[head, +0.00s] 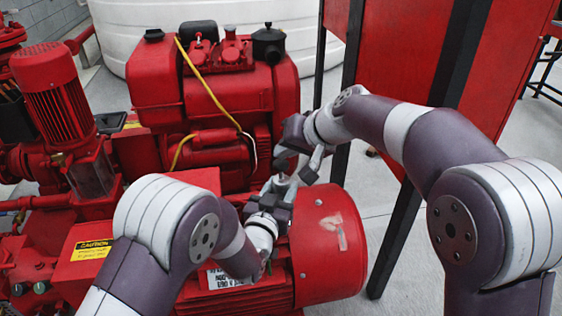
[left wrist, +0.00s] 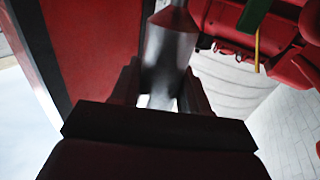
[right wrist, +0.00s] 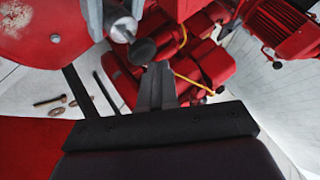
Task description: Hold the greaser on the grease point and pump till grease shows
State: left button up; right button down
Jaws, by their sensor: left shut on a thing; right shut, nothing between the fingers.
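My left gripper (head: 280,188) is shut on the greaser, over the red motor. In the left wrist view the greaser (left wrist: 170,52) is a silver cylinder running up from between the fingers. In the right wrist view its silver body (right wrist: 119,24) and a dark round end (right wrist: 142,51) show. My right gripper (head: 290,152) is shut and empty, its fingertips close beside that dark end; I cannot tell if they touch. A small grey stud (right wrist: 55,38) on the red motor end (head: 330,250) may be the grease point. No grease is visible.
The red engine (head: 215,95) with a yellow cable stands behind the grippers. A red panel on black legs (head: 392,240) is at the right. A red pump motor (head: 55,95) stands at the left. Small brass-coloured parts (right wrist: 50,101) show at the left of the right wrist view.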

aim_at(282, 163)
jog(key=shift+f, duration=1.55)
dwell(1.1)
jog(key=shift+r, duration=1.9)
jog(key=shift+r, duration=2.5)
pick_arm(q)
jog(key=o, duration=1.2)
jog(key=shift+o, duration=0.2)
